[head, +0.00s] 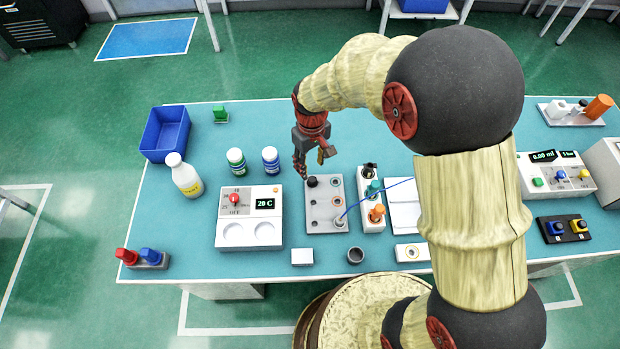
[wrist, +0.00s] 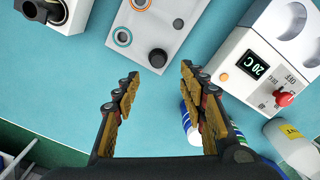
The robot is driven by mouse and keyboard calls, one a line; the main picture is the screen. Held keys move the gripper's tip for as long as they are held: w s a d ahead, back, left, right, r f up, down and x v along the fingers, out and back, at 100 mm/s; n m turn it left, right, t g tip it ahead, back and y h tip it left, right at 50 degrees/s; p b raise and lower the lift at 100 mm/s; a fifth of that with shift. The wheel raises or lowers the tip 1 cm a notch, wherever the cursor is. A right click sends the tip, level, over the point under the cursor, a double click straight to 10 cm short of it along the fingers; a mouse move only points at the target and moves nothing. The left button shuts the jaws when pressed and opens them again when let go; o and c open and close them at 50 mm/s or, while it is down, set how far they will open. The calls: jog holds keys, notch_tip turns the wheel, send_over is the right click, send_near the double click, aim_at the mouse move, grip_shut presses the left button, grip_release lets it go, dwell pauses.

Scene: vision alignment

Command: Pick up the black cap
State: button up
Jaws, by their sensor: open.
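A small round black cap (head: 312,181) sits at the upper left corner of a grey plate (head: 325,215) on the table. In the wrist view the black cap (wrist: 158,58) lies just beyond my fingertips, roughly centred between them. My gripper (head: 312,166) hangs above the table by the plate's far edge, close to the cap. In the wrist view my gripper (wrist: 159,74) is open with its two fingers wide apart and nothing between them. The cap looks free of both fingers; my height above it is hard to tell.
A white block (head: 371,215) with black, teal and orange tops stands right of the plate. A white heater box (head: 249,218) stands left. Two bottles, one green-labelled (head: 236,162) and one blue-labelled (head: 270,160), stand behind it. A blue cable (head: 375,193) crosses from the plate.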

aim_at(312, 179)
jog(key=shift+s+d+f, duration=0.1)
jog(key=shift+d+f, duration=0.1)
jog(key=shift+f, duration=0.3)
jog(key=shift+a+f+b, duration=0.15)
jog(key=shift+f+b, duration=0.15)
jog(key=shift+f, duration=0.55)
notch_tip(312, 179, down, 5)
jog(key=shift+f+b, duration=0.1)
jog(key=shift+b, duration=0.8)
jog(key=c, duration=0.3)
jog(key=c, duration=0.4)
jog(key=shift+c, duration=0.7)
